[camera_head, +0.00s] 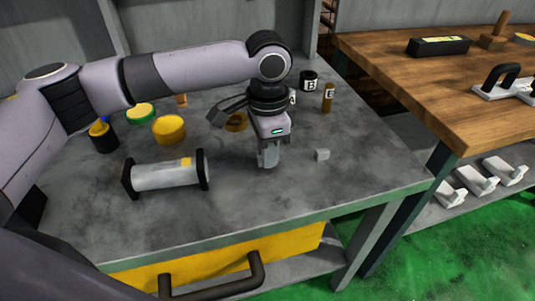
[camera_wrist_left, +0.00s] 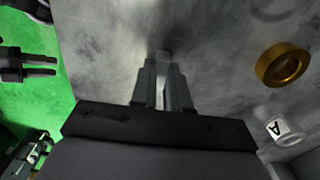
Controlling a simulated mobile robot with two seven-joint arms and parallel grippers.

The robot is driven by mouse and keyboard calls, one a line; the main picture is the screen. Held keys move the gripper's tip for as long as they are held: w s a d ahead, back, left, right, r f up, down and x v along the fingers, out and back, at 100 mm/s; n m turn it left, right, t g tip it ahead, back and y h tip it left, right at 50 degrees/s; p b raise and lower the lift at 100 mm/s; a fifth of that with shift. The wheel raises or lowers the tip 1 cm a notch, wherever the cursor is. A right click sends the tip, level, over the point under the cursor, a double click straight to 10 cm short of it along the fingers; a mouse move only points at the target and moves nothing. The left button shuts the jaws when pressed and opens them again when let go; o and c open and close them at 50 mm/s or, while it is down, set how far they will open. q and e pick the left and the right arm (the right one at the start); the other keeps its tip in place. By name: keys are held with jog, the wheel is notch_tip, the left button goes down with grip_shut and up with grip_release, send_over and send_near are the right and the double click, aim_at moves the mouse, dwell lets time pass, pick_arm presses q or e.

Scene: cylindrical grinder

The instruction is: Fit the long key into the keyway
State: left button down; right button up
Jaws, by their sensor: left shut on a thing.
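My left gripper (camera_head: 267,163) points down just above the grey bench top, right of the shaft. In the left wrist view its fingers (camera_wrist_left: 164,78) are close together on a small grey piece (camera_wrist_left: 163,57), which looks like the long key. The fingers hide most of it. A pale shaft (camera_head: 160,176) with black end plates and a yellow patch lies on the bench, apart from the gripper. I cannot make out a keyway on it.
A wooden table (camera_head: 440,80) is at right. The bench front is clear.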

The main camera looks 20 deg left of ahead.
pick_arm(q)
notch_tip(320, 180, up, 18)
jog(key=p, duration=0.3)
jog(key=s+a+f+n+p, duration=0.5)
jog(key=a+f+n+p, duration=0.3)
jog(key=n, duration=0.2)
jog(key=shift+s+n+p, duration=0.2)
jog(key=shift+n+p, duration=0.2)
pick_arm(e)
notch_tip(320, 180, up, 9)
jog(key=s+d, duration=0.1)
jog(key=shift+d, duration=0.15)
pick_arm(q)
jog(key=shift+f, duration=0.1)
